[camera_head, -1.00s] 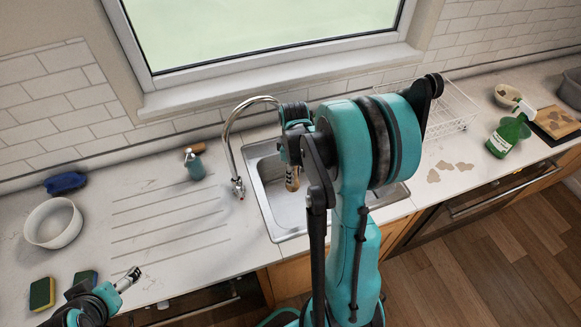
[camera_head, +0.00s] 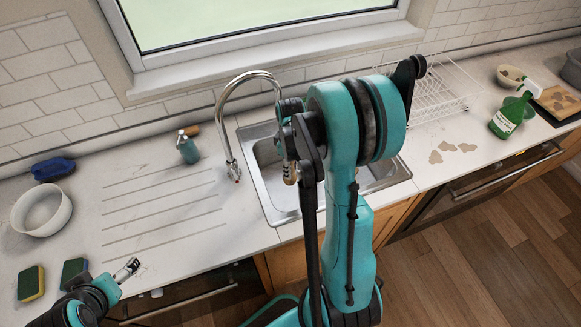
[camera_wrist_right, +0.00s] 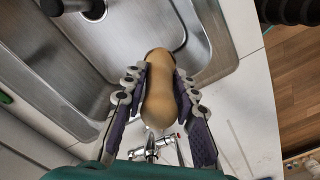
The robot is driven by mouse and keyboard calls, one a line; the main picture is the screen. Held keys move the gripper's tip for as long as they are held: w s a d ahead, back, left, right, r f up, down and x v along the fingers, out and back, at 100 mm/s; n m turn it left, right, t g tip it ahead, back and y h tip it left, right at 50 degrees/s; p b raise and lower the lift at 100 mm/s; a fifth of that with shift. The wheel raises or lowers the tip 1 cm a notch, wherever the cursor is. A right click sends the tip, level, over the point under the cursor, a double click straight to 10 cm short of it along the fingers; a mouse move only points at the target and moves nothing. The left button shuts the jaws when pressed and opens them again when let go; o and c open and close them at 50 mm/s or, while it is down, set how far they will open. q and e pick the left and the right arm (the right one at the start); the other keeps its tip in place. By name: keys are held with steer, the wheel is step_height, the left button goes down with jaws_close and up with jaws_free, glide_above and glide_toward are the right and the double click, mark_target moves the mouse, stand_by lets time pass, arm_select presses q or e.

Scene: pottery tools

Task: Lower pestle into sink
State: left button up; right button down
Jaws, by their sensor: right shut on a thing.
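The pestle (camera_wrist_right: 165,85), a tan wooden piece with a rounded end, is held between the two fingers of my right gripper (camera_wrist_right: 160,100) in the right wrist view. In the head view, my right gripper (camera_head: 290,172) is over the left part of the steel sink (camera_head: 282,206), mostly hidden by my arm; only a small part of the pestle shows there. Whether the pestle touches the sink cannot be told. My left gripper (camera_head: 127,268) is over the counter at lower left; its jaw state is unclear.
A curved faucet (camera_head: 222,125) stands at the sink's left. A teal bottle (camera_head: 188,150), white bowl (camera_head: 42,211), blue brush (camera_head: 53,168) and sponges (camera_head: 31,283) are left. A wire rack (camera_head: 440,90) and green spray bottle (camera_head: 505,120) are right.

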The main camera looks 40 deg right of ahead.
steer(key=shift+f, duration=0.2)
step_height(320, 180, down, 16)
steer(key=b, duration=1.5)
steer(key=shift+f, duration=0.2)
stand_by(1.1)
steer(key=shift+f+b, duration=2.4)
steer(key=shift+f, duration=0.15)
stand_by(1.3)
steer(key=shift+r, duration=0.1)
steer(key=c, duration=1.1)
jaws_free()
